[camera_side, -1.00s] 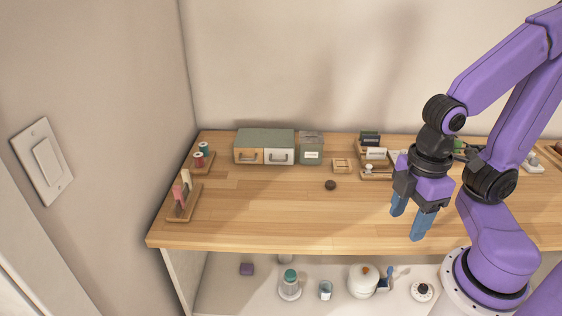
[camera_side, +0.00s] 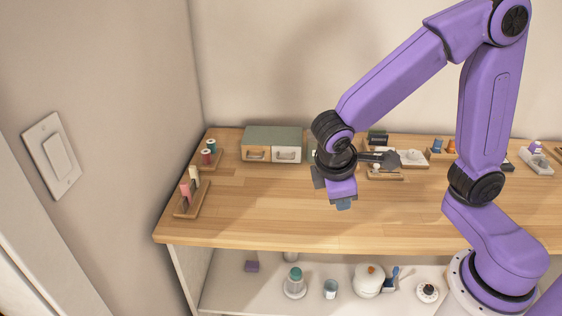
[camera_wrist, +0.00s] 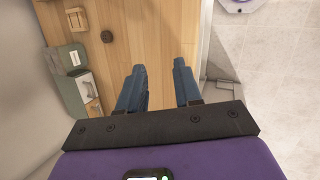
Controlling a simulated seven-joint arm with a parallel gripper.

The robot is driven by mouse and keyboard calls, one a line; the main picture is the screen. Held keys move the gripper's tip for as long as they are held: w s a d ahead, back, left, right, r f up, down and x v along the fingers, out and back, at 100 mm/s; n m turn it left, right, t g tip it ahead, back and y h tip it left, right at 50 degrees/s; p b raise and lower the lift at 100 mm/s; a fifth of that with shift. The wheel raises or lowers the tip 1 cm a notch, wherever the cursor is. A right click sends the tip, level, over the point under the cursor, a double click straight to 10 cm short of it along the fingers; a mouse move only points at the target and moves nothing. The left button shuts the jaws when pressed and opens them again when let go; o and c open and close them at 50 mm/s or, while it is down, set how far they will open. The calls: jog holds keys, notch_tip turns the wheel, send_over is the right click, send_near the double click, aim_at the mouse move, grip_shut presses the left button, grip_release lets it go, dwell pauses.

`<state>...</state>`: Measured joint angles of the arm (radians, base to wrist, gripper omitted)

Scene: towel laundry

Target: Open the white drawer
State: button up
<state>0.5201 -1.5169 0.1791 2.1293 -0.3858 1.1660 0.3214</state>
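A small cabinet with a green-grey top (camera_side: 272,137) stands at the back left of the wooden table in the side view. Its front has a white drawer (camera_side: 287,155) on the right and a wood-coloured drawer (camera_side: 256,153) on the left, each with a handle. Both look shut. In the wrist view the white drawer (camera_wrist: 86,84) shows at the left, handle towards the table's middle. My gripper (camera_side: 343,203) is above the table, to the right and in front of the cabinet, apart from it. In the wrist view my gripper (camera_wrist: 159,67) is open and empty.
A labelled green-grey box (camera_wrist: 68,60) stands beside the white drawer. A dark round knob-like thing (camera_wrist: 106,37) and a small wooden piece (camera_wrist: 76,18) lie nearby. Thread holders (camera_side: 191,199) stand at the left. The table (camera_side: 255,212) is clear before the cabinet.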

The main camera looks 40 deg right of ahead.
jog(key=w+a+f+m+t+h, duration=0.1)
jog(key=w+a+f+h, duration=0.1)
jog(key=w, duration=0.4)
jog(key=w+a+f+m+t+h, duration=0.1)
jog(key=w+a+f+m+h, duration=0.1)
jog(key=w+h, duration=0.2)
jog(key=w+a+f+m+t+h, duration=0.1)
jog(key=w+a+f+h, duration=0.1)
jog(key=w, duration=0.8)
jog(key=shift+w+a+f+m+t+h, duration=0.15)
jog(key=shift+a+f+m+t+h, duration=0.15)
jog(key=shift+a+f+t+h, duration=0.15)
jog(key=shift+w+f+h, duration=0.2)
jog(key=shift+w+h, duration=0.05)
jog(key=shift+w, duration=0.2)
send_near(287, 148)
jog(key=d+f, duration=0.1)
jog(key=d, duration=0.1)
jog(key=w+d+f, duration=0.1)
jog(key=d+f, duration=0.1)
jog(key=shift+d+f, duration=0.15)
jog(key=shift+f, duration=0.05)
jog(key=shift+s, duration=0.1)
grip_shut()
